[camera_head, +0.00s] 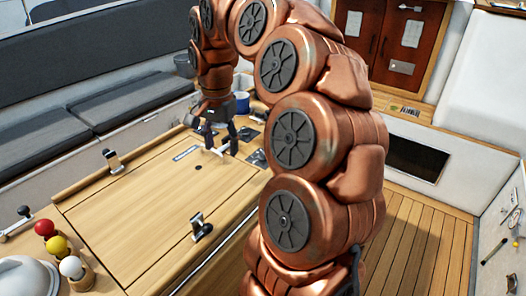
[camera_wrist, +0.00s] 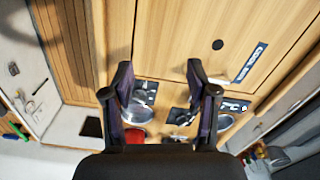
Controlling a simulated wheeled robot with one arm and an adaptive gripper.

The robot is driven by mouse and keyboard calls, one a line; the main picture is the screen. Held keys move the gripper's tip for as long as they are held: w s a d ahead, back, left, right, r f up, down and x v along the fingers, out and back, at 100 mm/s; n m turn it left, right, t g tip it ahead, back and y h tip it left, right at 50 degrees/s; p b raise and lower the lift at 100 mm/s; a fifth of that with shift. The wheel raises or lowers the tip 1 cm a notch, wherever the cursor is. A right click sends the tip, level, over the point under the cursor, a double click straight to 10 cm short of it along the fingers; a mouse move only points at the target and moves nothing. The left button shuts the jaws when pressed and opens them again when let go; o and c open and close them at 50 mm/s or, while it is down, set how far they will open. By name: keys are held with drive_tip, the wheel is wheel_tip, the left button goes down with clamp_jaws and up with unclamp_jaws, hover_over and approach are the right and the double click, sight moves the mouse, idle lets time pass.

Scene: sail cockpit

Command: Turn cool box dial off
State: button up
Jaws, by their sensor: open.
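The cool box has a wide wooden lid (camera_head: 150,210) set in the cockpit counter. Its dark "COOL BOX" label (camera_wrist: 250,63) shows at the upper right in the wrist view. My gripper (camera_head: 221,146) is open and points down over the lid's far right end. In the wrist view its two dark fingers (camera_wrist: 160,68) stand apart with only bare wood between their tips. Small dark panels (camera_wrist: 181,117) lie beyond the fingers, partly hidden by them. I cannot tell which of these carries the dial or how it is set. A pale lever-like piece (camera_wrist: 218,82) is beside the right finger.
Metal latches (camera_head: 113,162) (camera_head: 201,228) stand up on the lid's edges. Red (camera_head: 44,228), yellow and white balls sit in holders at the lower left. A blue mug (camera_head: 242,102) stands behind my gripper. Dark cushions line the left; the slatted floor (camera_head: 425,235) is clear.

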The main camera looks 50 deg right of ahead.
sight(262, 154)
drive_tip(key=d+m, duration=0.2)
drive_tip(key=d, duration=0.3)
drive_tip(key=d+f+m, duration=0.1)
drive_tip(key=d+m, duration=0.2)
drive_tip(key=d, duration=0.1)
drive_tip(key=d+f+m+b, duration=0.1)
drive_tip(key=d+m, duration=0.1)
drive_tip(key=d, duration=0.3)
drive_tip(key=shift+s+d+m, duration=0.25)
drive_tip(key=shift+d+m, duration=0.05)
drive_tip(key=shift+m, duration=0.1)
drive_tip(key=shift+d+f, duration=0.1)
drive_tip(key=shift+f+p, duration=0.95)
drive_tip(key=shift+f, duration=2.8)
drive_tip(key=shift+c, duration=0.3)
clamp_jaws()
